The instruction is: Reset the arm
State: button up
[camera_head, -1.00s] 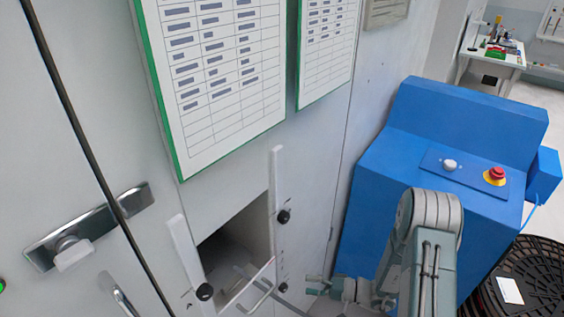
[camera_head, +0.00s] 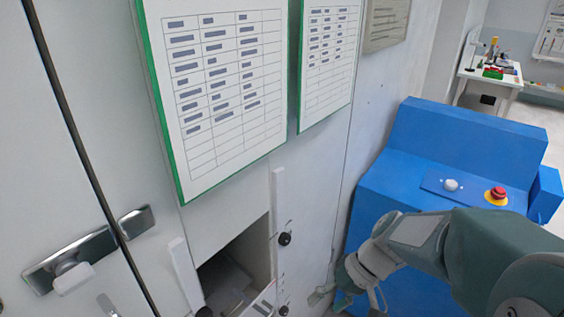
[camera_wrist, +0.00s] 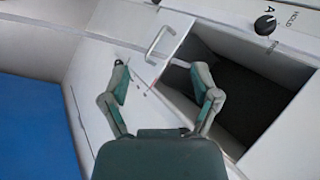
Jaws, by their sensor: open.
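My gripper (camera_wrist: 160,90) is open and empty in the wrist view, its two green-grey fingers spread apart. Beyond the fingers are a white flap (camera_wrist: 130,75) with a wire handle (camera_wrist: 160,44) and the dark cabinet opening (camera_wrist: 240,90). In the head view my arm reaches in from the lower right, and my gripper (camera_head: 318,297) is small, to the right of the cabinet opening (camera_head: 238,262). I cannot tell from this view how far it is from the cabinet.
A blue console (camera_head: 440,145) with a red button (camera_head: 497,195) stands right of the cabinet, behind my arm. A metal door handle (camera_head: 75,260) sticks out at left. Green-edged charts (camera_head: 220,90) hang above the opening. A table (camera_head: 490,78) stands far back right.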

jog(key=s+d+r+m+t+h, duration=0.1)
jog(key=s+d+r+t+h, duration=0.5)
jog(key=r, duration=0.4)
jog(key=shift+s+d+r+m+t+h, duration=0.3)
jog(key=shift+s+d+r+t+h, duration=0.15)
jog(key=shift+s+t, duration=0.35)
jog(key=shift+a, duration=0.1)
